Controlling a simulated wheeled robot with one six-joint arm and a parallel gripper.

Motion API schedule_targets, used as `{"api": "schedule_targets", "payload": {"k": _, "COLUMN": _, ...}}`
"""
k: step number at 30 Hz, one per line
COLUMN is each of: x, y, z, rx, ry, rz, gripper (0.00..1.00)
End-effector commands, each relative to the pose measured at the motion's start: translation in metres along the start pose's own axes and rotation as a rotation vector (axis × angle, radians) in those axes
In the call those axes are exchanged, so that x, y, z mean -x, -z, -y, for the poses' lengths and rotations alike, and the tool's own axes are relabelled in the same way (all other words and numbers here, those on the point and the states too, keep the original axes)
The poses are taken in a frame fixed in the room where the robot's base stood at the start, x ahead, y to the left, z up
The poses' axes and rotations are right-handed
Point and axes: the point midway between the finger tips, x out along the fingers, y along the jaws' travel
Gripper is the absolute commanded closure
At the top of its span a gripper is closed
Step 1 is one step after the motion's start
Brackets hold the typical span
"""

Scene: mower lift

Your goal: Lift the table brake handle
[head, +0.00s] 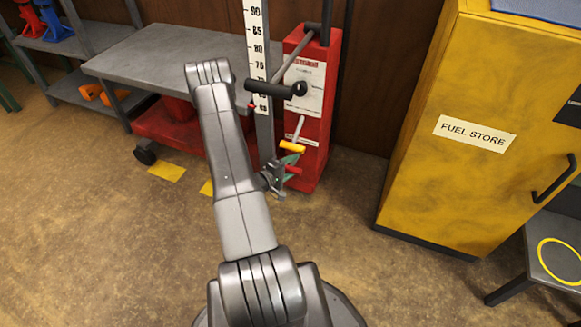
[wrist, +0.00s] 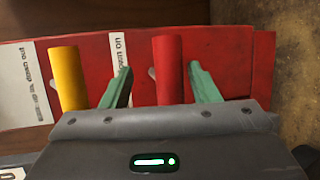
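The red lift column (head: 314,110) carries a yellow-gripped lever (head: 292,147) and, below it, a red-gripped lever (head: 294,170). The labels are too small to tell which is the brake handle. My gripper (head: 285,165) is low in front of the column, partly hidden by my wrist. In the wrist view its green fingers (wrist: 160,85) are open on either side of the red grip (wrist: 168,65), with gaps on both sides. The yellow grip (wrist: 68,75) stands outside the left finger. The lower ends of both grips are hidden by the gripper body.
A black-gripped crank (head: 275,89) sticks out higher on the column. The grey lift table (head: 165,60) is at left on a red wheeled base. The yellow fuel store cabinet (head: 470,125) stands right, near a dark stool (head: 555,250). Open floor lies between column and cabinet.

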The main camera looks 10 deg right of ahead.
Motion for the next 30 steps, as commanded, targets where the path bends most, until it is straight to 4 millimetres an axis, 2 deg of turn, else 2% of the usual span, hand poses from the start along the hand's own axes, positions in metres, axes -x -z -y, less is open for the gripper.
{"api": "schedule_targets", "payload": {"k": 5, "x": 0.004, "y": -0.001, "z": 0.001, "rx": 0.002, "ry": 0.003, "rz": 0.001, "gripper": 0.45}}
{"api": "schedule_targets", "payload": {"k": 8, "x": 0.017, "y": 0.000, "z": 0.001, "rx": 0.005, "ry": 0.004, "rz": -0.001, "gripper": 0.45}}
{"api": "schedule_targets", "payload": {"k": 21, "x": 0.106, "y": 0.001, "z": -0.001, "rx": 0.004, "ry": 0.001, "rz": -0.005, "gripper": 0.45}}
{"api": "schedule_targets", "payload": {"k": 25, "x": 0.124, "y": 0.002, "z": -0.001, "rx": 0.001, "ry": 0.000, "rz": -0.004, "gripper": 0.45}}
{"api": "schedule_targets", "payload": {"k": 30, "x": 0.137, "y": 0.002, "z": 0.000, "rx": 0.001, "ry": 0.000, "rz": -0.003, "gripper": 0.45}}
